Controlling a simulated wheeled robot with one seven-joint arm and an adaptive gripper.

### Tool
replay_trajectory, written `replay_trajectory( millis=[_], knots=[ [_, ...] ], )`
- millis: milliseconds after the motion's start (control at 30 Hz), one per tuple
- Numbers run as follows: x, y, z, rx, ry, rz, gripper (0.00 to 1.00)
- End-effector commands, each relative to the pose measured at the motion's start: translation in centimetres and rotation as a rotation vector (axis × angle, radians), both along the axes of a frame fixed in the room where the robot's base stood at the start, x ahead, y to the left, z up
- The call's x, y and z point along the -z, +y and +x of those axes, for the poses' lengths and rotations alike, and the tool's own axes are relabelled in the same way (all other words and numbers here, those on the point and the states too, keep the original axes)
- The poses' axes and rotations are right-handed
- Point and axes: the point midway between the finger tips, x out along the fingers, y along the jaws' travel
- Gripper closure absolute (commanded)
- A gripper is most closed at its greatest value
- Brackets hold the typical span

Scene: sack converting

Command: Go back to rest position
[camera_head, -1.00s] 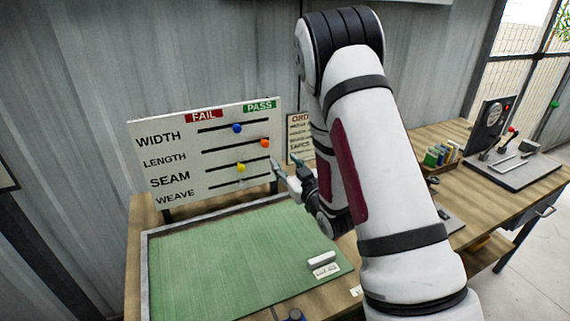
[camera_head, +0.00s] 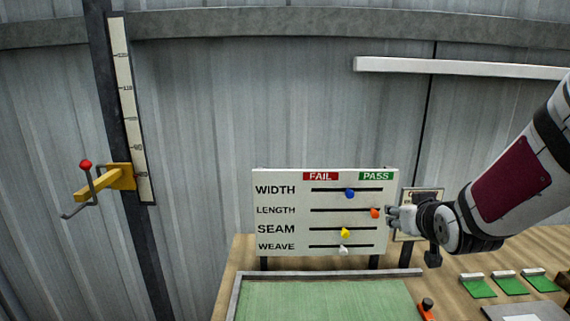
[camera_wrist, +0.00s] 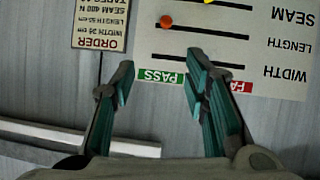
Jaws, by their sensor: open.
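My gripper (camera_head: 390,217) is beside the right edge of the white check board (camera_head: 283,220), near the orange slider knob (camera_head: 375,213) on the LENGTH row. In the wrist view my gripper (camera_wrist: 158,75) has its two teal fingers spread with nothing between them. The orange knob (camera_wrist: 166,21) lies beyond the fingertips, apart from them. On the board, the orange knob is near the PASS end. The blue knob (camera_head: 350,193) on WIDTH, yellow knob (camera_head: 345,232) on SEAM and white knob (camera_head: 343,251) on WEAVE are nearer the middle of their slots.
An order card (camera_head: 408,236) stands just right of the board, partly behind my gripper. A green mat (camera_head: 320,302) lies in front. Green-and-white pieces (camera_head: 510,285) lie at right. A wall gauge with a yellow arm (camera_head: 97,185) is at left. A white bar (camera_head: 460,68) crosses the wall above.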

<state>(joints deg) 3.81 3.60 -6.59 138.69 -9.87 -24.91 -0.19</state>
Motion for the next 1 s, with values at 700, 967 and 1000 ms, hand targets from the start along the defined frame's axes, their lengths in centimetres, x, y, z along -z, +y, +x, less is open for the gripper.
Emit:
replay_trajectory(
  millis=[700,967,1000],
  knots=[
    [-5.5,7.1,-26.1,-0.002,0.534,0.119,0.59],
    [-5.3,7.6,-28.9,-0.008,0.591,0.125,0.59],
    [-5.3,7.6,-28.9,-0.008,0.592,0.125,0.59]
  ],
)
